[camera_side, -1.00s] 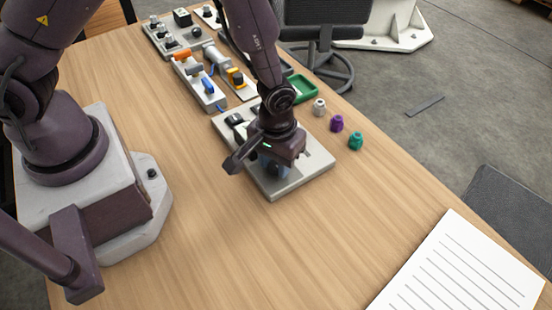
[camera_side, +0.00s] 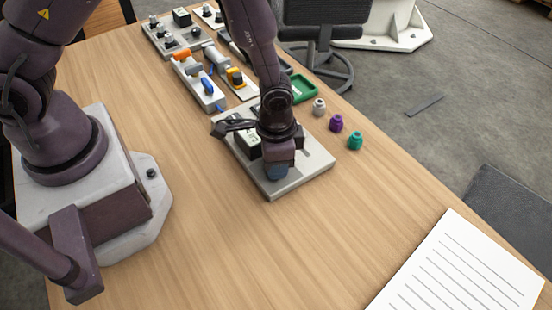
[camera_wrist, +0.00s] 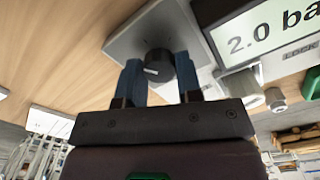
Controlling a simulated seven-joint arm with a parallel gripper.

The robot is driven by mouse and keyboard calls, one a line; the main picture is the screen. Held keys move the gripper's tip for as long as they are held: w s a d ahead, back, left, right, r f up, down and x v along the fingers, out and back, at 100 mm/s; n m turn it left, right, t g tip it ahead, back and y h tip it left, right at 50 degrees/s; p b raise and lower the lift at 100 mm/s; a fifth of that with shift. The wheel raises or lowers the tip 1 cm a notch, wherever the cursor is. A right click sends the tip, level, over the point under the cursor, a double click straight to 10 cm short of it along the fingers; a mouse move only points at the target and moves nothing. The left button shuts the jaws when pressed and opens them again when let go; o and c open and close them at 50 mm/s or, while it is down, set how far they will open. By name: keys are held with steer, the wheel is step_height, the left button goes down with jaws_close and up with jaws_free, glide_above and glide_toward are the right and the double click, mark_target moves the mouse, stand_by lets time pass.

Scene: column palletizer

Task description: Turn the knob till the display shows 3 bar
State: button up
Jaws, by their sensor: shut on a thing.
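The dark round knob (camera_wrist: 158,66) with a pale mark stands on a light grey plate (camera_wrist: 128,42) in the wrist view. My gripper (camera_wrist: 158,78) has its two blue fingers on either side of the knob, shut on it. In the side view my gripper (camera_side: 277,172) is low over the plate (camera_side: 312,168) and hides the knob. The display (camera_wrist: 265,30) reads "2.0 ba" in the wrist view, its right end cut off by the frame edge. In the side view the display's housing (camera_side: 246,146) is partly covered by my wrist.
Grey (camera_side: 319,107), purple (camera_side: 337,123) and teal (camera_side: 355,141) small items stand right of the plate. A green tray (camera_side: 303,88) and several fixtures on boards lie behind. A lined sheet (camera_side: 465,270) is at the front right. The table in front of the plate is clear.

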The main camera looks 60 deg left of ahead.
steer(key=shift+m, duration=0.6)
steer(key=o, duration=0.9)
steer(key=shift+o, duration=0.2)
steer(key=shift+r, duration=0.15)
step_height(320, 180, up, 13)
